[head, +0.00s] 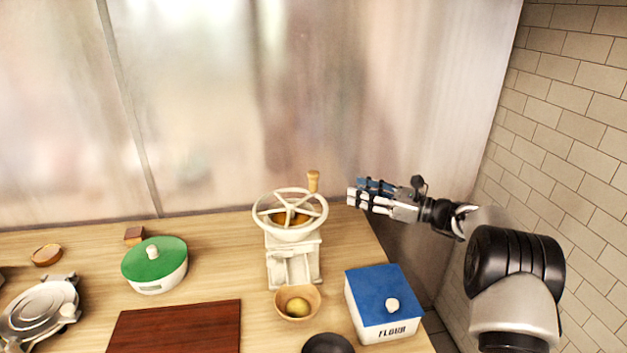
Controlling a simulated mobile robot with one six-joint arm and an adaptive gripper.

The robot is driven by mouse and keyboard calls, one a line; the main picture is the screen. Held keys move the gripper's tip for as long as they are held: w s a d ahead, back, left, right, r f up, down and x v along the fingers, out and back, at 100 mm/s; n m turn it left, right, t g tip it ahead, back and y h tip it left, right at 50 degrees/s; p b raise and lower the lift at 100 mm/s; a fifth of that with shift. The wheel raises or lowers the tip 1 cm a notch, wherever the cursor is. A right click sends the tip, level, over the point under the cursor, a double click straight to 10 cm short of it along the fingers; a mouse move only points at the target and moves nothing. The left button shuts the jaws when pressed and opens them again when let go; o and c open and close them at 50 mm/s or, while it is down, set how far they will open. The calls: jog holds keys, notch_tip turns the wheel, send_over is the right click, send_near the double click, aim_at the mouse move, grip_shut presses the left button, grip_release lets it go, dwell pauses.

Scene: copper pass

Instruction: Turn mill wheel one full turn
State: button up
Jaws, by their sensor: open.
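The mill (295,262) stands upright on the wooden counter, with a white body. Its white spoked wheel (264,223) lies flat on top, and a wooden knob (313,181) stands up from the wheel's far right rim. Something golden brown shows between the spokes. My gripper (352,196) is to the right of the wheel, with its fingers pointing left toward the knob. It is open and empty, and appears apart from the wheel and knob. My arm reaches in from the right.
A wooden bowl (280,303) with a yellowish round thing sits before the mill. A blue-lidded flour box (380,297) stands right of it. A green-lidded pot (155,262), dark red board (176,328) and round metal appliance (40,309) are left. A brick wall (575,130) rises at right.

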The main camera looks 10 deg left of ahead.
aim_at(313, 179)
jog(key=x, duration=1.4)
jog(key=shift+w+a, duration=0.1)
jog(key=shift+a, duration=0.15)
jog(key=shift+c, duration=0.3)
grip_shut()
